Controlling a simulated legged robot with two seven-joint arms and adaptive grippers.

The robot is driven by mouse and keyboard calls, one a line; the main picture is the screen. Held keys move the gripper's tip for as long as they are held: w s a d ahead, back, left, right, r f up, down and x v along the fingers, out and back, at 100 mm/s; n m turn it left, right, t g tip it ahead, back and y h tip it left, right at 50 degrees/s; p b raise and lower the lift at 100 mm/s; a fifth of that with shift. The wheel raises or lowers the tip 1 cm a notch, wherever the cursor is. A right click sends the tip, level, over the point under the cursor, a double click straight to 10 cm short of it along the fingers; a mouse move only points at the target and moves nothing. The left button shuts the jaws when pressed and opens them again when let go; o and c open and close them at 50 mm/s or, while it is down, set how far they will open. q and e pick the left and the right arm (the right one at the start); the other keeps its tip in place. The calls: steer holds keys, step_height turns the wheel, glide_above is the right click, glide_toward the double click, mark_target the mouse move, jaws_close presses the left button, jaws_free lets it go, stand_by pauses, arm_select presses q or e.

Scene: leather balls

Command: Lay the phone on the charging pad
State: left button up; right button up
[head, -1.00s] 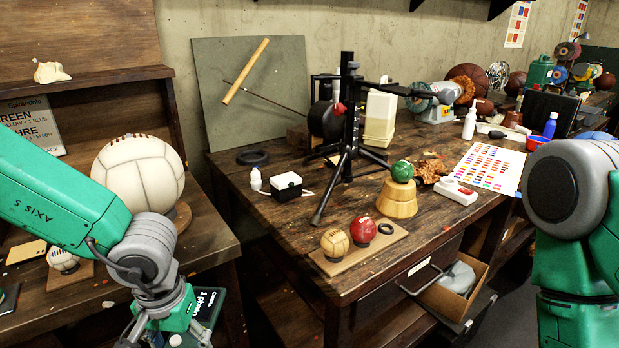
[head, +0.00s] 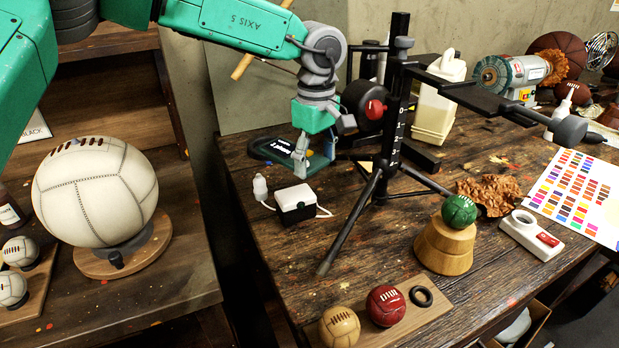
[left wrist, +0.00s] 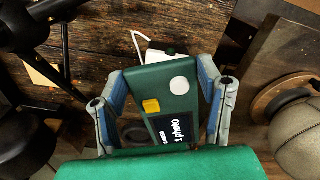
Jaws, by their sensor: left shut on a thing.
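The phone (left wrist: 165,85) is a flat green slab with a white disc, a yellow square and a dark panel reading "1 photo". My left gripper (head: 312,160) is shut on it, with a finger on each side in the left wrist view. In the head view the phone (head: 284,147) is at the back left of the workbench. A dark round ring, which looks like the charging pad (left wrist: 133,131), shows partly behind the phone in the left wrist view. The phone hides much of it, and I cannot tell whether they touch. My right gripper is not in view.
A white-and-black box (head: 296,204) with a cable and a small white bottle (head: 260,187) stand just in front. A black tripod stand (head: 385,150) rises close to the right of the gripper. A large white ball (head: 95,190) sits on the left shelf.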

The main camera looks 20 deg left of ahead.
arm_select(q)
steer(key=shift+w+f, duration=0.15)
steer(key=shift+f, duration=0.05)
step_height(320, 180, down, 9)
steer(key=shift+b, duration=0.35)
steer(key=o, duration=1.4)
steer(key=shift+o, duration=0.2)
steer(key=shift+r, duration=0.1)
steer(key=r, duration=0.6)
steer(key=r+p, duration=0.1)
steer(key=r, duration=0.5)
steer(key=shift+s, duration=0.2)
